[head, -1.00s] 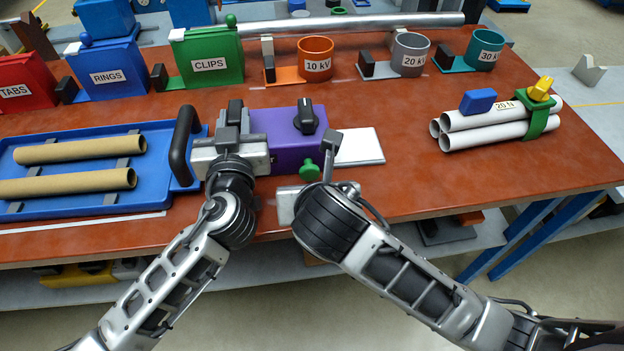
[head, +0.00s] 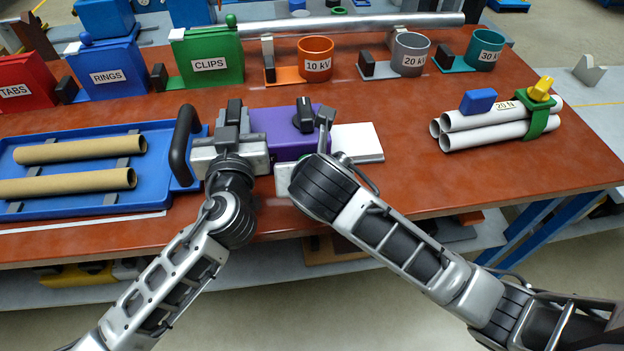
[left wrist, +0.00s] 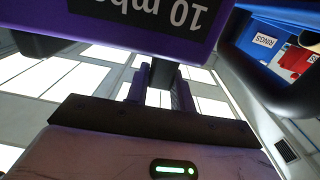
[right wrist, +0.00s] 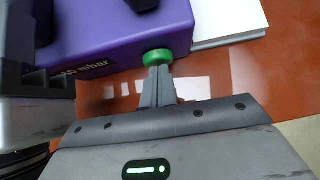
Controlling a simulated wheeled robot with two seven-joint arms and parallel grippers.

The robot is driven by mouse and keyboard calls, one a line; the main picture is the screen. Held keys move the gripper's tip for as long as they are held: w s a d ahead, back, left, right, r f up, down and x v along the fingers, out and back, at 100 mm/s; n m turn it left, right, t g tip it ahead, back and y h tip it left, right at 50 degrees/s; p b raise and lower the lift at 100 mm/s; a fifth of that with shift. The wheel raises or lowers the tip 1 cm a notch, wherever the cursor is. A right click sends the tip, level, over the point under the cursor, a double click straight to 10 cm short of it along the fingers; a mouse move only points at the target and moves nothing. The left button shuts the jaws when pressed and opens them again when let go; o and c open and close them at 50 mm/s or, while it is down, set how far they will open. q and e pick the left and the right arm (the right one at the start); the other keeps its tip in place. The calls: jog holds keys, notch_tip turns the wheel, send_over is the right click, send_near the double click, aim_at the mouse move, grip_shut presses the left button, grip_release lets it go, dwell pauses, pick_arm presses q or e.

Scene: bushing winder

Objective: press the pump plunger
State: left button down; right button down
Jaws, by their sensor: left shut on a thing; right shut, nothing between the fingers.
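The pump is a purple box (head: 272,128) with a black knob (head: 304,116) on top, in the middle of the table. The left wrist view shows its "10 mbar" label (left wrist: 172,12) close up. The green plunger (right wrist: 157,57) sticks out of the pump's side in the right wrist view. My right gripper (right wrist: 158,74) is shut and empty, its tips at the plunger and seemingly touching it. In the head view my right arm mostly hides the plunger.
A blue tray (head: 75,207) with brown tubes and a black handle (head: 182,145) stands left of my left gripper. A white plate (head: 360,143) lies right of the pump. White tubes (head: 490,126) lie farther right. Labelled bins and cups line the back.

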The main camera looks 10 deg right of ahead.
pick_arm(q)
jog(key=shift+s+d, duration=0.1)
pick_arm(e)
jog(key=shift+d, duration=0.1)
jog(key=s, duration=0.4)
jog(key=shift+s, duration=0.2)
jog(key=v, duration=0.9)
jog(key=shift+s+r, duration=0.15)
jog(key=shift+r, duration=0.2)
jog(key=shift+s, duration=0.1)
jog(key=shift+s, duration=1.15)
jog(key=shift+f, duration=0.1)
